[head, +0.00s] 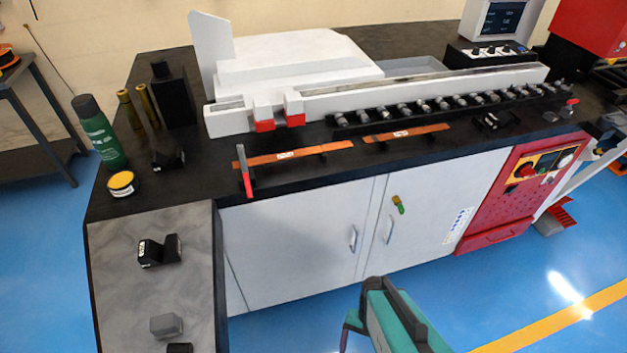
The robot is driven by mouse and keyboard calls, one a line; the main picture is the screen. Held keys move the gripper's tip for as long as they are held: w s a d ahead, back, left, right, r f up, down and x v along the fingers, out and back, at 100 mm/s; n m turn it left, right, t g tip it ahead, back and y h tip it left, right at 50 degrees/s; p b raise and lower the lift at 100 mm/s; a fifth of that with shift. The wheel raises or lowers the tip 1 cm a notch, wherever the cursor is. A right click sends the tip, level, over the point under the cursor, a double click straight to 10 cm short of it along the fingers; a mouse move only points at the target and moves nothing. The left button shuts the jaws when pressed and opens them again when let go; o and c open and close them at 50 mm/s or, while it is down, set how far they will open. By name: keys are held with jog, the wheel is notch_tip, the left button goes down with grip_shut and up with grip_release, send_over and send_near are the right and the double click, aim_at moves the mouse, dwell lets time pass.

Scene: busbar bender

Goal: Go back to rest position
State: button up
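A teal and dark part of my arm (392,318) rises from the bottom edge, right of centre. It is in front of the white cabinet doors and apart from the bench. No gripper fingertips show, and nothing held can be seen. The busbar bender (300,75), a white machine with a long row of rollers (440,107), stands on the black bench top. Two copper busbars, a longer one (320,149) and a shorter one (405,134), lie in front of it near the bench edge.
A green bottle (100,135), yellow tin (122,184) and black blocks stand at the left. A grey side surface (145,220) bears dark blocks (160,251). A red control panel (525,180) is at the right. The blue floor (500,290) is clear at lower right.

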jog(key=n, duration=0.1)
jog(key=d+n, duration=0.1)
jog(key=n, duration=0.1)
jog(key=w+d+n+h, duration=0.1)
jog(key=n, duration=0.1)
jog(key=shift+d+f, duration=0.1)
jog(key=shift+f, duration=0.15)
